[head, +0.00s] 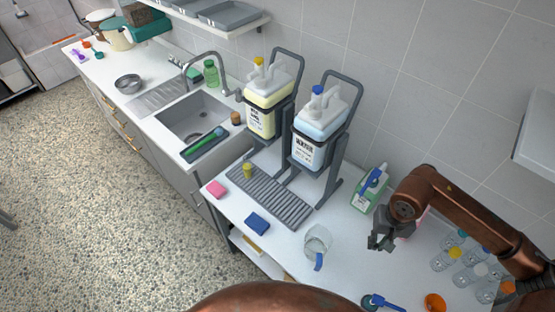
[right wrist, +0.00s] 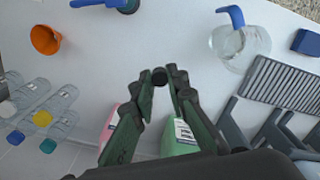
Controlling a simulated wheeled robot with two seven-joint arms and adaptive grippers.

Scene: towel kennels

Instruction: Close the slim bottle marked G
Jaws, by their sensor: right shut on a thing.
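My left gripper is not in view.
A green bottle (head: 366,197), pink bottle (right wrist: 108,128) and two large canisters on stands (head: 318,130) are behind.

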